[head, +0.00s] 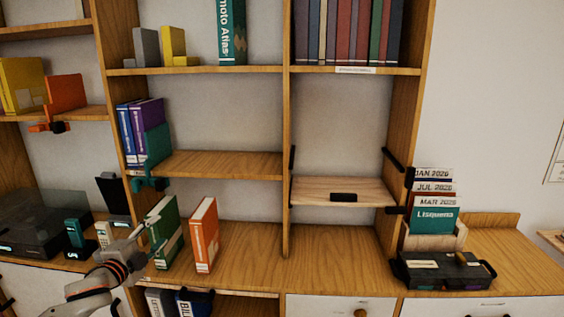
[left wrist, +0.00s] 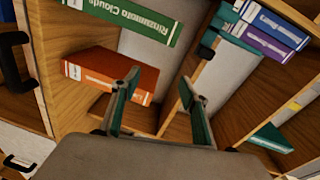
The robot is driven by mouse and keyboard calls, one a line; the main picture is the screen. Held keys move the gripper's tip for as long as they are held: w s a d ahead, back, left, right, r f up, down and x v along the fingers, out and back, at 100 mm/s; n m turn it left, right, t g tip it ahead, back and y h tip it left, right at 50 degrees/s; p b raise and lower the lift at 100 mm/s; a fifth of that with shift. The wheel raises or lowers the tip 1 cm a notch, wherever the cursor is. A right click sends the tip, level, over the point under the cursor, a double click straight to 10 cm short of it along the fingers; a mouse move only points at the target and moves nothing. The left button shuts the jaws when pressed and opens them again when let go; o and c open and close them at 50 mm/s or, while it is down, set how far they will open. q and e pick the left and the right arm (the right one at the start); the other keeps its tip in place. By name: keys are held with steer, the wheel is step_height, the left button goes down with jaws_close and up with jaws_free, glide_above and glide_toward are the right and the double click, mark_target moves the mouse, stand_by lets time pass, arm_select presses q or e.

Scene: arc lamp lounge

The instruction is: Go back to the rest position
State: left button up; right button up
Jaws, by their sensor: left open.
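My left gripper (head: 146,232) reaches in from the lower left in the head view, in front of the lower shelf and just left of a green book (head: 166,232). In the left wrist view its two fingers (left wrist: 158,86) stand apart with nothing between them. The green book (left wrist: 128,18) lies across the top of that view. An orange book (head: 204,235) stands upright to the right of the green one, and it also shows in the wrist view (left wrist: 108,74) beyond one finger. I cannot tell whether the gripper touches the green book. My right gripper is not in view.
Blue and purple books (head: 140,130) stand on the shelf above, against a teal bookend (head: 157,145). A dark turntable-like box (head: 40,225) is at left. A card holder (head: 433,222) and a black case (head: 443,271) stand at right. The shelf right of the orange book is clear.

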arm_select(q)
steer(key=s+d+f+n+g+h, duration=0.1)
steer(key=s+d+f+n+g, duration=0.15)
steer(key=s+d+f, duration=0.65)
steer(key=s+d+f+n+g+h, duration=0.1)
steer(key=s+d+f+n, duration=0.25)
steer(key=s+f, duration=0.7)
steer(key=s+d+f+n+g, duration=0.1)
steer(key=s+d+f+n, duration=0.2)
steer(key=s+f, duration=0.3)
steer(key=s+d+f+n+g, duration=0.1)
steer(key=s+d+f+n, duration=0.2)
steer(key=s+f, duration=0.3)
steer(key=s, duration=0.5)
steer(key=shift+s+d+f+n+g+y, duration=0.15)
steer(key=shift+s+n+g+y, duration=0.15)
steer(key=shift+n+g, duration=0.1)
